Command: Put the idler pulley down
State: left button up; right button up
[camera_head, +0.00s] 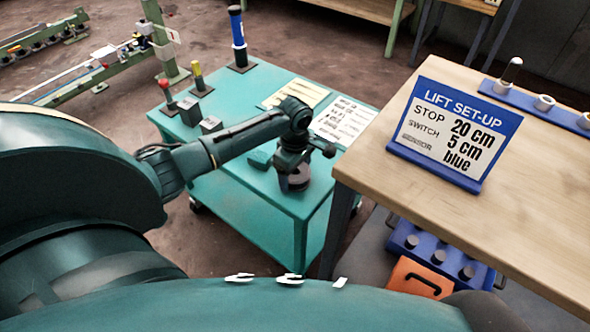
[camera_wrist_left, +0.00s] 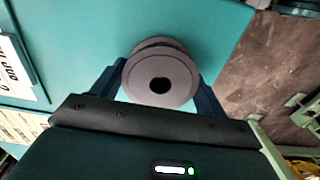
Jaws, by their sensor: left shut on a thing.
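The idler pulley (camera_wrist_left: 176,77) is a dark grey round disc with a black hole in its middle. In the left wrist view it sits between the two fingers of my left gripper (camera_wrist_left: 161,88), which is shut on it. In the head view my left gripper (camera_head: 297,168) is over the near right corner of the teal table (camera_head: 232,165), with the dark pulley (camera_head: 295,181) under it. I cannot tell whether the pulley touches the table top. My right gripper is not in view.
Posts with red (camera_head: 165,85), yellow (camera_head: 196,69) and blue (camera_head: 238,35) parts stand at the table's far left. Printed sheets (camera_head: 345,119) lie at its back right. A wooden bench (camera_head: 440,204) with a blue sign (camera_head: 455,131) stands close on the right.

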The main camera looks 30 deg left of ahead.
pick_arm(q)
jog(key=shift+f, duration=0.25)
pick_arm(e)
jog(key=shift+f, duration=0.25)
pick_arm(q)
jog(key=o, duration=1.1)
jog(key=shift+f, duration=0.1)
jog(key=shift+c, duration=0.2)
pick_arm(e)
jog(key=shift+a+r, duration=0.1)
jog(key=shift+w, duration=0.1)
pick_arm(q)
jog(key=shift+r, duration=0.3)
notch_tip(320, 180, up, 4)
jog(key=shift+f+p, duration=0.25)
jog(key=shift+p, duration=0.05)
notch_tip(320, 180, up, 9)
jog(key=p, duration=0.2)
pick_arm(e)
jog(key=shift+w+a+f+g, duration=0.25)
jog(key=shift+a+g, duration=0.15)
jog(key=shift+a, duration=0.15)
pick_arm(q)
jog(key=shift+r, duration=0.1)
